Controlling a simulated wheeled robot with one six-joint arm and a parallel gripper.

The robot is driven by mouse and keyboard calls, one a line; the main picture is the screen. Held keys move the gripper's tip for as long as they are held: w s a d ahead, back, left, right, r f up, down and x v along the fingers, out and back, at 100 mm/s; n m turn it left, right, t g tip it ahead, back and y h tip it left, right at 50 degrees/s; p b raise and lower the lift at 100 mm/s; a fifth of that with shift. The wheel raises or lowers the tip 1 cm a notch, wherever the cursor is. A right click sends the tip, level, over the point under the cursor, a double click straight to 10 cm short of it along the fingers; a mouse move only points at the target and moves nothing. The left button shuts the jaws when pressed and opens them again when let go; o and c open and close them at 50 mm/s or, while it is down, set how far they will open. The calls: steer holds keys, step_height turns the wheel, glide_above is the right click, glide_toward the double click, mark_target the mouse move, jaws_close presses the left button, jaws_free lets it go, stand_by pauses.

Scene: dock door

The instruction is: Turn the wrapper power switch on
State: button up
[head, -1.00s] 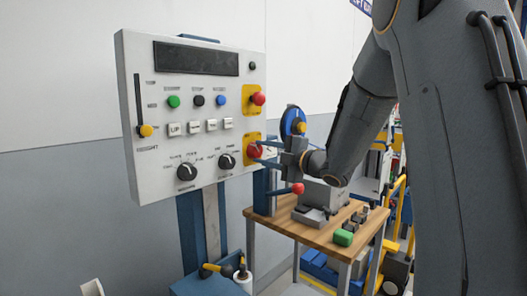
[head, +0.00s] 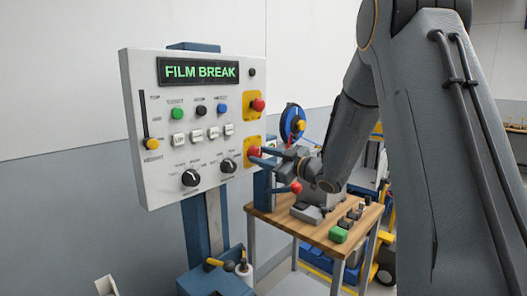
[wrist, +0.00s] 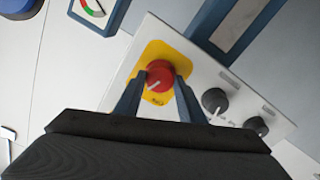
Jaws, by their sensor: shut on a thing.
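The wrapper power switch (wrist: 160,77) is a red rotary knob with a white pointer mark on a yellow plate, at the panel's lower right edge. It also shows in the head view (head: 253,149). My gripper (wrist: 158,90) is shut on this red knob, one blue finger on each side of it. In the head view my gripper (head: 262,157) reaches the panel from the right. The control panel (head: 150,120) has a display (head: 199,72) lit with green text reading FILM BREAK.
Another red button (head: 258,104) on a yellow plate sits above the switch. Two black dials (head: 190,178) are at the panel's bottom.

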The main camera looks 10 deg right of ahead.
steer(key=m+p, duration=0.3)
steer(key=m, duration=0.1)
steer(key=shift+m, duration=0.4)
stand_by(0.4)
steer(key=o, duration=1.1)
steer(key=shift+c, duration=0.2)
steer(key=b+v, duration=0.2)
steer(key=v, duration=0.5)
steer(key=shift+s+d, duration=0.2)
steer(key=shift+s, duration=0.15)
